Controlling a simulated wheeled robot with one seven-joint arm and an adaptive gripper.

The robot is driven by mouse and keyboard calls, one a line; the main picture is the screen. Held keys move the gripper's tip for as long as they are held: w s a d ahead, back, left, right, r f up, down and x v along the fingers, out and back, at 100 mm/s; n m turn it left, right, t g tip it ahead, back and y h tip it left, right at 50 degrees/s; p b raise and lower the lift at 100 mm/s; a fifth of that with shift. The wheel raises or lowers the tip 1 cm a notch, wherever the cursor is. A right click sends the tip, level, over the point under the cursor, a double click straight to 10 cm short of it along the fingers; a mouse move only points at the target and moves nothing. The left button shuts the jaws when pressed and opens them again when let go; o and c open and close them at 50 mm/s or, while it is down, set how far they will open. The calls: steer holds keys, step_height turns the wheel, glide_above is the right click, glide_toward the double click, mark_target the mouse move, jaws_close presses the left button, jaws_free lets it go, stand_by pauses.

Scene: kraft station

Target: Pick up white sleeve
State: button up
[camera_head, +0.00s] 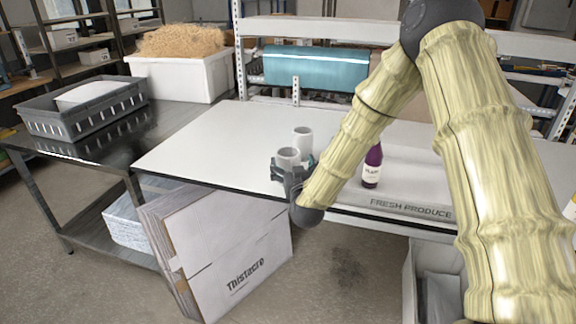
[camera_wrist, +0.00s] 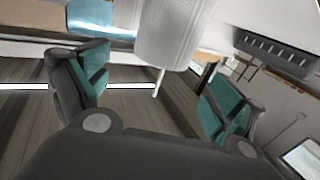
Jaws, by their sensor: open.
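Two pale, open-topped cylinders stand close together in the head view. The nearer one, seemingly the white sleeve (camera_head: 288,156), is right at my gripper (camera_head: 292,178); the other pale cylinder (camera_head: 302,136) is just behind it on the white table. In the wrist view, a white ribbed cylinder (camera_wrist: 168,32) appears at the top, between and ahead of the teal-padded fingers of my gripper (camera_wrist: 153,66). The fingers are spread wide, with visible space between them and the cylinder. I cannot tell how deep it sits between them. My gripper hides its lower part in the head view.
A dark purple bottle (camera_head: 372,166) stands to the right on the white table (camera_head: 215,140), partly beside my arm. A grey crate (camera_head: 85,118) and a white bin (camera_head: 175,80) are at the left. A large carton (camera_head: 235,250) stands below. The table's left part is clear.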

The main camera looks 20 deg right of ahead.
mark_target(289, 159)
steer(key=shift+w+r+p, duration=0.3)
steer(key=shift+w+r, duration=0.1)
steer(key=shift+w, duration=0.4)
steer(key=shift+w+a+f, duration=0.1)
steer(key=shift+w, duration=0.3)
steer(key=shift+w+f, duration=0.15)
steer(key=shift+w, duration=0.15)
steer(key=shift+w+d+f+p, duration=0.1)
steer(key=shift+w+d+p, duration=0.1)
steer(key=shift+w+p, duration=0.45)
steer(key=shift+w+d+f+p, duration=0.15)
steer(key=shift+w+p, duration=0.2)
steer(key=shift+w, duration=0.6)
steer(key=shift+w+d+f+p, duration=0.1)
steer(key=shift+w+d+p, duration=0.1)
steer(key=shift+w+p, duration=0.45)
steer(key=shift+w+r, duration=0.1)
steer(key=shift+w, duration=0.05)
steer(key=c, duration=0.7)
